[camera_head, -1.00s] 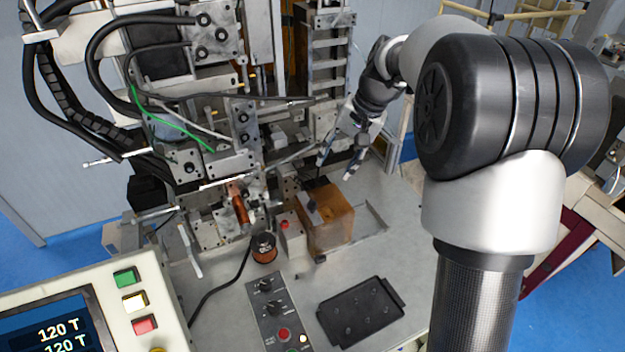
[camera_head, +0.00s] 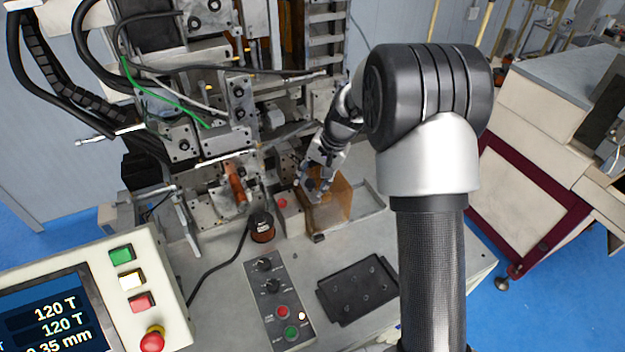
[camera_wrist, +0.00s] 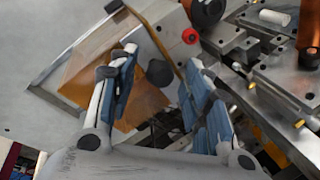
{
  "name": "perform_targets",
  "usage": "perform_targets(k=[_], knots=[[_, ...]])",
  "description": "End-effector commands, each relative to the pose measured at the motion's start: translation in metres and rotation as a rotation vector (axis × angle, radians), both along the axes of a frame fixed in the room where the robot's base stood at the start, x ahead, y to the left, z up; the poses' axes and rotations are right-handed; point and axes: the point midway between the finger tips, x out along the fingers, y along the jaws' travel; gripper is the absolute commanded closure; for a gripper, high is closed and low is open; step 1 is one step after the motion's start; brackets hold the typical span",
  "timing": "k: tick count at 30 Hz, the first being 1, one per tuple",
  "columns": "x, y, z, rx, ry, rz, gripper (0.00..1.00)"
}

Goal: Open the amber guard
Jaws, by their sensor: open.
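The amber guard (camera_head: 339,197) is a see-through box on the machine table, right of the small block with the red button. It looks closed, though my gripper hides part of it. My gripper (camera_head: 311,190) is over the guard's left top part, fingers pointing down. In the wrist view the amber guard (camera_wrist: 92,72) lies under and left of the fingers. A dark round knob (camera_wrist: 160,72) shows between the open fingertips of my gripper (camera_wrist: 161,60). I cannot tell whether either finger touches it.
A copper-wound spool (camera_head: 262,227) and the red-button block (camera_head: 285,208) stand left of the guard. A black tray (camera_head: 357,288) and a switch panel (camera_head: 279,305) lie in front. Winder parts crowd the left and back.

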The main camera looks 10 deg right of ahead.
Motion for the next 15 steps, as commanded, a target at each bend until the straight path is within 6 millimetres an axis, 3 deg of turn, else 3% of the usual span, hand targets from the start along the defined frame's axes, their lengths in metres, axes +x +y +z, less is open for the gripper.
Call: perform_targets(k=[9, 15], knots=[[0.0007, 0.0006, -0.0026, -0.001, -0.001, 0.000, 0.55], [0.0006, 0.0006, -0.0024, -0.001, -0.001, 0.000, 0.69]])
